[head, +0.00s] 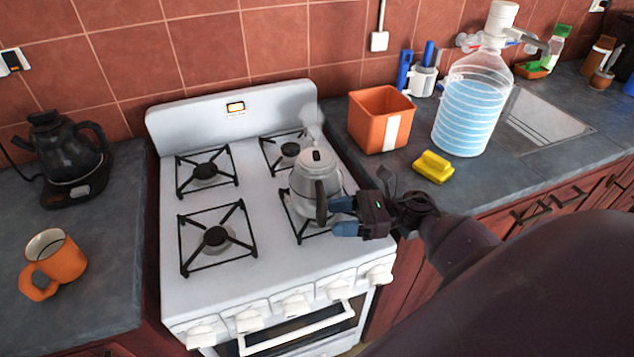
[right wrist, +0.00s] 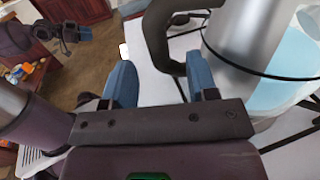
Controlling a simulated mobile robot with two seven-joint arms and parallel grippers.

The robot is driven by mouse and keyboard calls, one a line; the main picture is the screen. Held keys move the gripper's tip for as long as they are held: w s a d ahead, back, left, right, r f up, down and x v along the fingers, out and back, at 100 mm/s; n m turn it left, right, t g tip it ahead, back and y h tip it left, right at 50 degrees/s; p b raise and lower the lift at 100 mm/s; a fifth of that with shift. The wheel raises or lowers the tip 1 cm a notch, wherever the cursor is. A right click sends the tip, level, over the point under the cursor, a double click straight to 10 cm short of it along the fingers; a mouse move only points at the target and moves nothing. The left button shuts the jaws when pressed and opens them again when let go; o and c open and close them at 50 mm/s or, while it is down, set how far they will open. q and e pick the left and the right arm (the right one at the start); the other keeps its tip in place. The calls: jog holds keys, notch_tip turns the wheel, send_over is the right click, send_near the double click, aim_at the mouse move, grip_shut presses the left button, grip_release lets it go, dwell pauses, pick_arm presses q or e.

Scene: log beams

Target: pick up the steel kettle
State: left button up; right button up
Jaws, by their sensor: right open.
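The steel kettle (head: 304,187) stands upright on the front right burner of the white stove, with a dark handle and a dark lid knob. Its shiny body fills the right of the right wrist view (right wrist: 232,42). My right gripper (head: 338,215) is open beside the kettle's handle side. In the right wrist view, the dark handle (right wrist: 158,35) curves just beyond and between the two blue fingertips (right wrist: 160,75); I see no grip on it. What looks like my left gripper (right wrist: 68,33) shows small at the upper left there, its jaws unclear.
The white stove (head: 180,290) has several black burner grates. A black electric kettle (head: 68,155) and an orange mug (head: 58,262) stand on the left counter. An orange planter (head: 375,125), a yellow sponge (head: 433,167) and a large water bottle (head: 472,105) stand on the right counter.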

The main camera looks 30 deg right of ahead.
jog(key=shift+p+x, duration=0.3)
jog(key=shift+x, duration=0.65)
jog(key=p+x, duration=0.1)
jog(key=x, duration=0.3)
jog(key=shift+r, duration=0.1)
jog(key=shift+s, duration=0.1)
jog(key=c, duration=0.3)
grip_shut()
